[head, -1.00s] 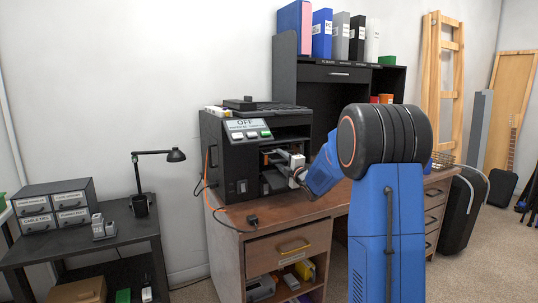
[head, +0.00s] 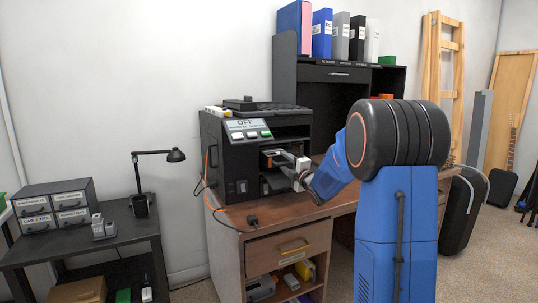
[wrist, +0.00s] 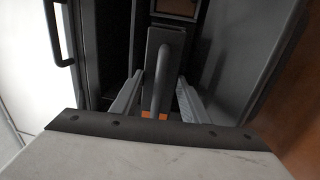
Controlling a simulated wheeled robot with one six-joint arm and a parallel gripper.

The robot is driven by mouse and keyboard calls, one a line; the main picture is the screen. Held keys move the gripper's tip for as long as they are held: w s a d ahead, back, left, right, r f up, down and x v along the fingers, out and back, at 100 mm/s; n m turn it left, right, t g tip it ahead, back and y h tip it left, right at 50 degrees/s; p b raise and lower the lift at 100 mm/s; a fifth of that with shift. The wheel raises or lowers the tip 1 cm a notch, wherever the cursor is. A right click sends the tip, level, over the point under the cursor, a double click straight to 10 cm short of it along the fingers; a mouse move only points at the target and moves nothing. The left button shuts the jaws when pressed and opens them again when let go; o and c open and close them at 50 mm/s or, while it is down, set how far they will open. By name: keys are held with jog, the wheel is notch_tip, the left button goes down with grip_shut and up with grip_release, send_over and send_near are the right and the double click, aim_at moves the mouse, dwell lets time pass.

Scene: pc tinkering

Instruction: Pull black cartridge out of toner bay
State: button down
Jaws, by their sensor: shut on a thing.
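The black printer (head: 238,168) stands on the left end of the wooden desk, its front toner bay (head: 270,178) open. My gripper (head: 284,160) is at the bay mouth. The cartridge's far end reaches into the bay. In the head view, the cartridge is mostly hidden by my gripper and the bay.
The bay's side walls stand close on both sides of the fingers. An orange cable (head: 208,180) hangs at the printer's left. A black plug (head: 253,220) lies on the desk's front edge. A side table (head: 125,240) with a lamp stands at left. Floor ahead of the desk is clear.

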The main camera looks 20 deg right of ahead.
jog(key=s, duration=0.7)
jog(key=shift+d, duration=0.15)
dwell(1.1)
jog(key=shift+s, duration=0.1)
jog(key=shift+r+g, duration=0.15)
jog(key=shift+g, duration=0.15)
